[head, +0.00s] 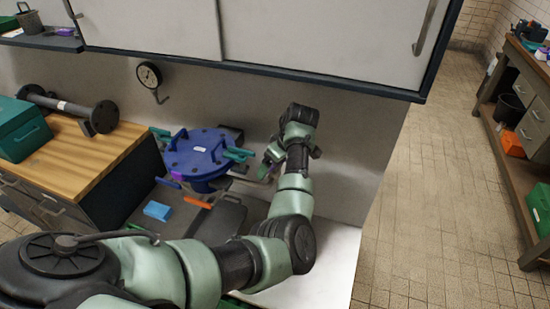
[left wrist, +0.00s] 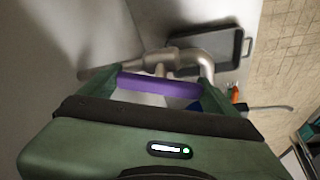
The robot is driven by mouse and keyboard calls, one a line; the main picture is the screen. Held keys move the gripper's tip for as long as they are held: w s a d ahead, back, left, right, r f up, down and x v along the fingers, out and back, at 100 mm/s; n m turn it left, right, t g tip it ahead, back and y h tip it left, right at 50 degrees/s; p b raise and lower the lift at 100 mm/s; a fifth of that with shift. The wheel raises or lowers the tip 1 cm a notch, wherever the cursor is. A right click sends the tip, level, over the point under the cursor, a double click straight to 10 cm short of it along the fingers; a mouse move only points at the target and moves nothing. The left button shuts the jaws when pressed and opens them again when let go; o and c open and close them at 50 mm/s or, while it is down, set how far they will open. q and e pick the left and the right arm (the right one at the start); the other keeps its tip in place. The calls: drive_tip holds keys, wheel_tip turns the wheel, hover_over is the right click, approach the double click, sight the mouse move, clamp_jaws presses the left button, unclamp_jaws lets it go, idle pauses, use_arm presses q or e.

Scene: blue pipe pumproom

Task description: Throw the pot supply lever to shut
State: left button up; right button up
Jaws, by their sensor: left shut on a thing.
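A purple lever handle (left wrist: 160,86) lies crosswise between the fingers of my left gripper (left wrist: 160,88) in the left wrist view. The gripper is shut on it, and a bare metal pipe (left wrist: 205,62) bends just beyond. In the head view my left gripper (head: 268,170) is by the back panel, right of the blue lidded pot (head: 197,148). The lever is mostly hidden there by the gripper, and its angle cannot be told. My right gripper is not in view.
Teal clamp handles (head: 238,154) stick out from the pot. A dark tray with an orange handle (head: 198,202) and a blue block (head: 157,210) are in front. A gauge (head: 149,75) is on the back panel. The cabinet (head: 300,35) overhangs above.

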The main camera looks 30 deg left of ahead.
use_arm(q)
drive_tip(key=shift+a+r+m+t+p, duration=0.1)
drive_tip(key=shift+r+m+t+p, duration=0.15)
drive_tip(key=shift+m+p, duration=0.75)
drive_tip(key=shift+f+m+t+p, duration=0.15)
drive_tip(key=shift+m+t+p, duration=0.1)
drive_tip(key=shift+m+p, duration=0.2)
drive_tip(key=o, duration=1.1)
drive_tip(key=shift+f, duration=0.1)
drive_tip(key=b+v, duration=0.1)
drive_tip(key=v, duration=0.6)
drive_tip(key=shift+r+b, duration=0.4)
